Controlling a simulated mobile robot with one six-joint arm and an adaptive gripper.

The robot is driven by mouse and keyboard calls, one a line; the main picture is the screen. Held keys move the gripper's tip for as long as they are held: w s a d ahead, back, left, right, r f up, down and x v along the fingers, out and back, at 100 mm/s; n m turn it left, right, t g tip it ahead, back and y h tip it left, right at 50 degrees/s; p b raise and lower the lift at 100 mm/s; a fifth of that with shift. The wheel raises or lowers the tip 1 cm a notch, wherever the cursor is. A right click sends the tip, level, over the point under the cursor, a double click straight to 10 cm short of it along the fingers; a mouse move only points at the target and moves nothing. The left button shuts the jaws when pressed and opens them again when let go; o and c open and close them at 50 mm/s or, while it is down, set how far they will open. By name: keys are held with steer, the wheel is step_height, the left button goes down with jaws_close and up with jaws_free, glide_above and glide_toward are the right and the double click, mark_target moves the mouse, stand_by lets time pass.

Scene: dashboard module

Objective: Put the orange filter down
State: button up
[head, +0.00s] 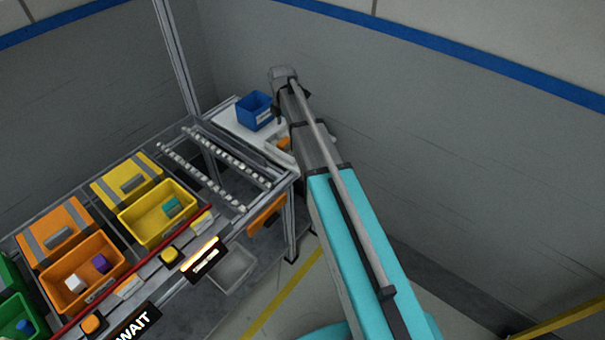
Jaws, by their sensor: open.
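A small orange thing (283,143), which looks like the orange filter, lies on the white surface at the far end of the bench, right of the blue bin. My arm partly hides it. My gripper (278,116) shows only as a small dark shape beside my arm, above the white surface and between the blue bin and the orange thing. It is open and appears apart from the orange thing. Most of the gripper is hidden behind my arm.
A blue bin (255,110) stands on the white surface (226,121). Roller rails (205,170) run beside it. Yellow (150,220) and orange (75,280) bins with small blocks stand at the left. A grey wall is close behind my arm.

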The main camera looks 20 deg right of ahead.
steer(key=s+m, duration=2.2)
steer(key=s, duration=0.4)
steer(key=shift+s+m, duration=0.3)
steer(key=shift+m, duration=0.1)
